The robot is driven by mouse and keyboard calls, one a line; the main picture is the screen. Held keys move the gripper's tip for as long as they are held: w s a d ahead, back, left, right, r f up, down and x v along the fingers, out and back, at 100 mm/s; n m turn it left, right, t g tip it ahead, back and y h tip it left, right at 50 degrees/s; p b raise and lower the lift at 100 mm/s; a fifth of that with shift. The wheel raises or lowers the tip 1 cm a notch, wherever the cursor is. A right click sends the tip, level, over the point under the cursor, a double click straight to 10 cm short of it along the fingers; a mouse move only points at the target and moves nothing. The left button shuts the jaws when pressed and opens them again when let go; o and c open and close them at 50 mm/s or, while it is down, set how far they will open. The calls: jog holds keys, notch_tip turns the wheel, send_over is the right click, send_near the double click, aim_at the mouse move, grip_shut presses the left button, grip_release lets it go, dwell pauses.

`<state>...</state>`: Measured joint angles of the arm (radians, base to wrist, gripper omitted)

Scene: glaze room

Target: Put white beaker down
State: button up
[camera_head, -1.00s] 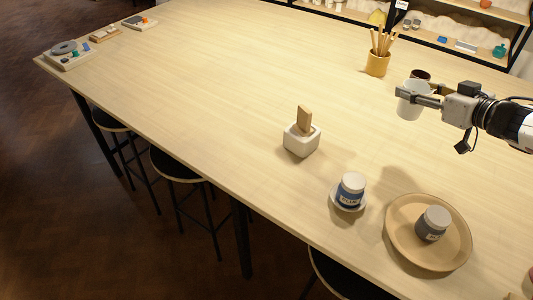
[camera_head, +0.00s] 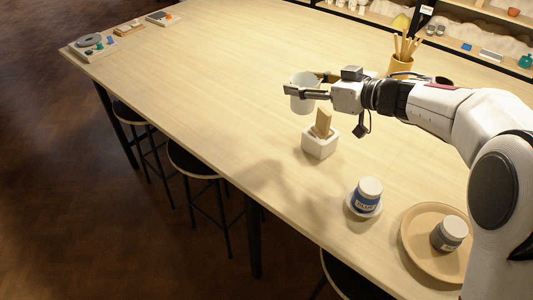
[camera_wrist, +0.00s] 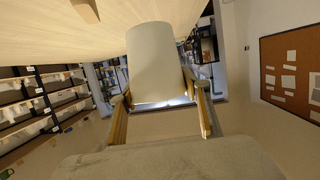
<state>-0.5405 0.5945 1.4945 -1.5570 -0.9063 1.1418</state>
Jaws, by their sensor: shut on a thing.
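The white beaker (camera_head: 303,97) is in my gripper (camera_head: 308,90) in the head view, held over the table behind the white square pot. My gripper is shut on it, one finger across its near side. In the wrist view the beaker (camera_wrist: 158,62) fills the upper middle between the fingers of my gripper (camera_wrist: 160,100). The table (camera_head: 230,100) lies below; the gap between beaker and tabletop is hard to judge.
A white square pot (camera_head: 319,147) with a wooden block in it stands just in front. A blue-labelled jar (camera_head: 367,192) and a tan round tray (camera_head: 412,240) with a grey jar (camera_head: 449,233) are at front right. A tool cup (camera_head: 400,65) stands behind.

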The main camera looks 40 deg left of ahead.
jog(key=s+a+n+g, duration=0.1)
jog(key=s+a+g, duration=0.1)
jog(key=s+a, duration=0.45)
jog(key=f, duration=0.5)
jog(key=shift+s+d, duration=0.2)
notch_tip(320, 180, down, 6)
jog(key=shift+f, duration=0.15)
dwell(0.4)
jog(key=shift+f, duration=1.85)
jog(key=shift+f, duration=0.15)
